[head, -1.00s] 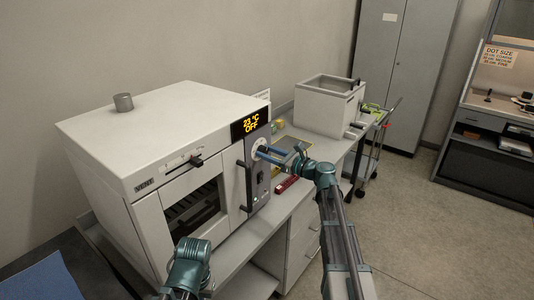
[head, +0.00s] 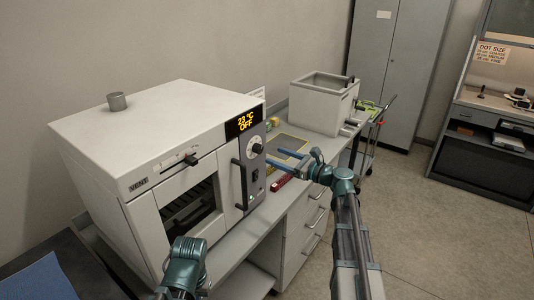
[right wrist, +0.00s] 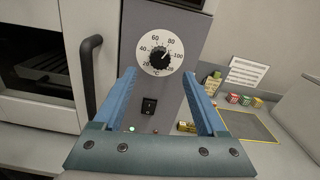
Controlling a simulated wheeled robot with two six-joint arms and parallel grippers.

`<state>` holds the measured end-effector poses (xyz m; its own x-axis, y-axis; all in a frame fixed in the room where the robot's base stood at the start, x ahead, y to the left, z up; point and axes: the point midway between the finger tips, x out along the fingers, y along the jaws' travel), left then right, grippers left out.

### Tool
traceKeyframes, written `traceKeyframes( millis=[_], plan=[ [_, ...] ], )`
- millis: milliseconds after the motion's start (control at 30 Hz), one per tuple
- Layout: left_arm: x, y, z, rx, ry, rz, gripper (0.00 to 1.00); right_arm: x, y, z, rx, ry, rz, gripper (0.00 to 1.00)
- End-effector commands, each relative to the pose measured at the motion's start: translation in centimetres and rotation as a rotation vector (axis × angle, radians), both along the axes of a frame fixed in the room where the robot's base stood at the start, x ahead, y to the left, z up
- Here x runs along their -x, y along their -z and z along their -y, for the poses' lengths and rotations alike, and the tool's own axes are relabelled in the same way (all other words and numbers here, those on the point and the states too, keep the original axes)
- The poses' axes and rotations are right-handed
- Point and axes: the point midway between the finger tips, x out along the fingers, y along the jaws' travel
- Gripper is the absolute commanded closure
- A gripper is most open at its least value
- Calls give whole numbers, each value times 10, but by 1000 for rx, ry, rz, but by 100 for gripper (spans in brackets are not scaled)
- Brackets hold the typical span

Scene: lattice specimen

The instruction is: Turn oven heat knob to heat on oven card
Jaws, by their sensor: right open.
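The oven (head: 150,140) stands on the bench at left, its display (head: 245,122) reading 23 °C OFF. Its heat knob (head: 256,146) is on the dark front panel. In the right wrist view the black knob (right wrist: 159,57) sits on a white numbered dial; its exact pointer setting is too small to tell. My right gripper (head: 275,157) is open and empty, its blue fingers apart from the panel, to the knob's right. In the right wrist view the fingers (right wrist: 158,73) straddle the view below the dial. A white card (right wrist: 246,73) leans at the wall; its text is unreadable.
The oven door handle (right wrist: 90,75) stands out left of the panel. A black switch (right wrist: 149,106) is below the dial. Small coloured boxes (right wrist: 245,100) and a yellow-edged mat (right wrist: 248,126) lie to the right. A red item (head: 281,182) lies on the bench.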

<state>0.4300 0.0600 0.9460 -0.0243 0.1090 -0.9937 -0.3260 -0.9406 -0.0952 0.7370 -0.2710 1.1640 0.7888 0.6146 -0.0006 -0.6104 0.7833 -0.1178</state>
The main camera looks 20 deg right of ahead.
Motion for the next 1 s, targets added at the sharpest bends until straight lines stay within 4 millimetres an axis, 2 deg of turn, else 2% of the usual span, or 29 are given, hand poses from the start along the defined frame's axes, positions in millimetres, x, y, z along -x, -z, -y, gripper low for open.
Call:
traceKeyframes(
  millis=[33, 200, 400, 1000],
  plan=[
    [0, 0, 0, 0, 0, 0, 100, 11, 0, 7, 0, 3, -1, 26],
    [0, 0, 0, 0, 0, 0, 100, 34, 0, 25, 0, 2, -1, 26],
    [0, 0, 0, 0, 0, 0, 100, 49, 0, 38, 1, 0, -1, 26],
    [0, 0, 0, 0, 0, 0, 100, 53, 0, 41, 0, -1, 0, 26]
  ],
)
